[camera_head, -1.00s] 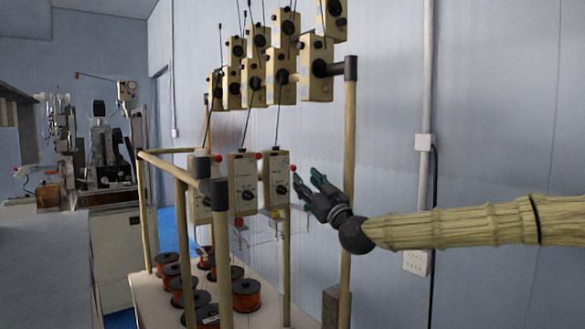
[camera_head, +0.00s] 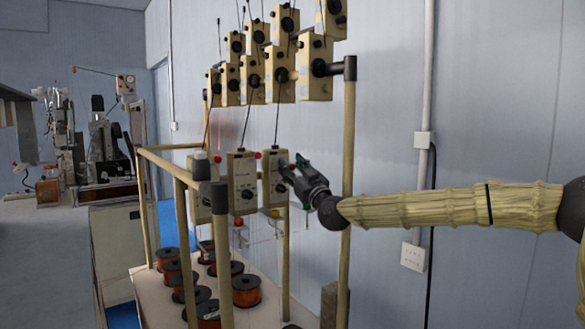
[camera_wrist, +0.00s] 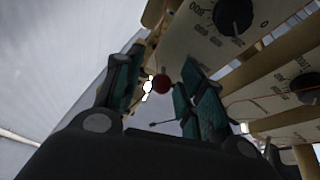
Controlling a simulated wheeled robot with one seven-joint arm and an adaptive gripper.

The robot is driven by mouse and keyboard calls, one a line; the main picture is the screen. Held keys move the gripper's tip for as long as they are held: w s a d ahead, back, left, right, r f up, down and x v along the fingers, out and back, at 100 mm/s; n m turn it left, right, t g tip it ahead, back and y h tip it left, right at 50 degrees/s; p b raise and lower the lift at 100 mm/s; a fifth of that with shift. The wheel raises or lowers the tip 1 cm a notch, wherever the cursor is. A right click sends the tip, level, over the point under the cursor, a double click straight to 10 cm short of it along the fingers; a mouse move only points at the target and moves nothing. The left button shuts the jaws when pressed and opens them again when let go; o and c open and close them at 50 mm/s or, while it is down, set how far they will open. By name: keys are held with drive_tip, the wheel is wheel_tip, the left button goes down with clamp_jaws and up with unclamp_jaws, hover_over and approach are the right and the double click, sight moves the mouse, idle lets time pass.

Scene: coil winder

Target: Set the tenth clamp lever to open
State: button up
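My gripper (camera_head: 290,165) is at the right side of the rightmost lower cream control box (camera_head: 275,182). In the wrist view its two green-padded fingers (camera_wrist: 161,84) stand apart, open. A red ball knob (camera_wrist: 162,85) shows between them, with a visible gap to the left finger; I cannot tell whether the right finger touches it. In the head view my gripper hides this knob. Other red knobs sit beside the middle box (camera_head: 259,155) and the left box (camera_head: 217,158). No number marks which lever is the tenth.
Cream tensioner boxes (camera_head: 282,72) hang in rows above on a wooden frame (camera_head: 348,150). A post stands close beside my gripper. Copper wire spools (camera_head: 246,291) stand on the shelf below. Dial boxes (camera_wrist: 232,15) crowd the wrist view's right side. The wall lies behind.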

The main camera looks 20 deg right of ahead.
clamp_jaws()
drive_tip(key=shift+r, duration=0.15)
drive_tip(key=g+p, duration=0.1)
drive_tip(key=p, duration=0.1)
drive_tip(key=r+g+p, duration=0.1)
drive_tip(key=p, duration=0.1)
drive_tip(key=shift+s+r+p, duration=0.2)
drive_tip(key=shift+r+p, duration=0.1)
drive_tip(key=g+p, duration=0.1)
drive_tip(key=p, duration=0.1)
drive_tip(key=r+g+p, duration=0.1)
drive_tip(key=p, duration=0.1)
drive_tip(key=shift+r+n+g+h, duration=0.1)
drive_tip(key=shift+n+g+h, duration=0.2)
drive_tip(key=r+g+h+p, duration=0.1)
drive_tip(key=g+p, duration=0.2)
drive_tip(key=p, duration=0.2)
drive_tip(key=shift+r, duration=0.1)
drive_tip(key=g+p, duration=0.1)
drive_tip(key=p, duration=0.1)
drive_tip(key=shift+w+r+n+g+h+p, duration=0.2)
drive_tip(key=shift+n+g+h+p, duration=0.1)
drive_tip(key=shift+g, duration=0.1)
